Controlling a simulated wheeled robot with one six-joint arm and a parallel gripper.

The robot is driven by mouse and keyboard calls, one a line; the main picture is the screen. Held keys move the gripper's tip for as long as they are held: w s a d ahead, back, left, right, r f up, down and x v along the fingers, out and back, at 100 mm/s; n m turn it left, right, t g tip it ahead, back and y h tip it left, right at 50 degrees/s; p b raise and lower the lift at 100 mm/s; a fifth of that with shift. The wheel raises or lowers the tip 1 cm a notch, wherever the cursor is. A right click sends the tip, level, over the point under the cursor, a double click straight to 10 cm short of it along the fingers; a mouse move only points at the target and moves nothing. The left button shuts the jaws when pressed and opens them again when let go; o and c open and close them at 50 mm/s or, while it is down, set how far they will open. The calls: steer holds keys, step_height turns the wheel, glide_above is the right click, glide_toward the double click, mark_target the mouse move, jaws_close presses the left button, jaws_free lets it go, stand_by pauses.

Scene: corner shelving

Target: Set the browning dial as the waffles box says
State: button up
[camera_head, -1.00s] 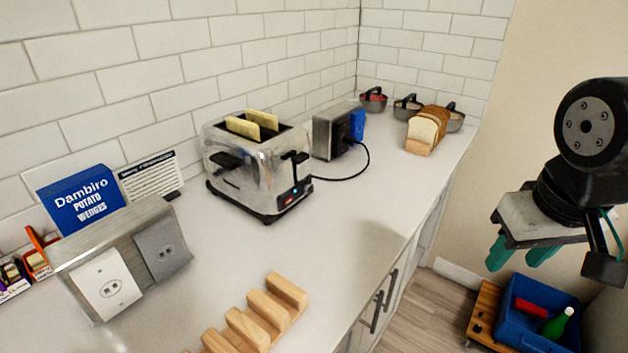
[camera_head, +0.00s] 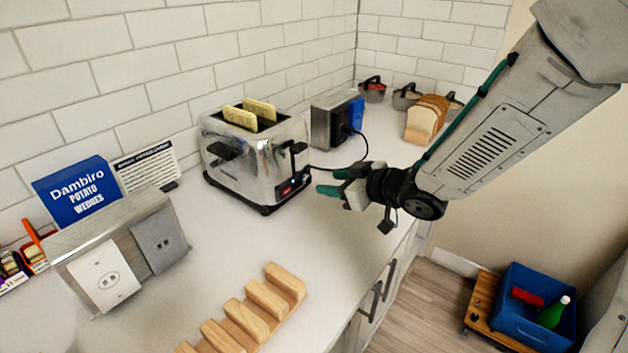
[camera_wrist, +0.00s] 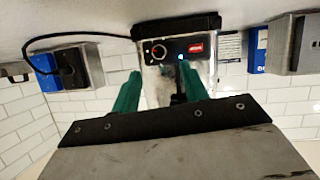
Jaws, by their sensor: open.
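The chrome toaster (camera_head: 235,160) stands on the counter with two pale yellow slices (camera_head: 250,114) in its slots. In the wrist view, which is upside down, its dark front panel shows the round browning dial (camera_wrist: 158,52), a lit blue dot and a red label (camera_wrist: 195,47). The dial's setting is too small to read. My gripper (camera_head: 328,182) is open and empty, just in front of the panel; its green fingers (camera_wrist: 160,88) point at the toaster, apart from the dial.
A metal outlet block (camera_head: 110,225) and a wooden rack (camera_head: 250,315) are nearer. A sliced loaf (camera_head: 423,122), bowls and a corded metal box (camera_head: 330,122) stand farther back. A blue crate (camera_head: 525,325) is below.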

mark_target(308, 180)
steer(key=x, duration=0.7)
jaws_close()
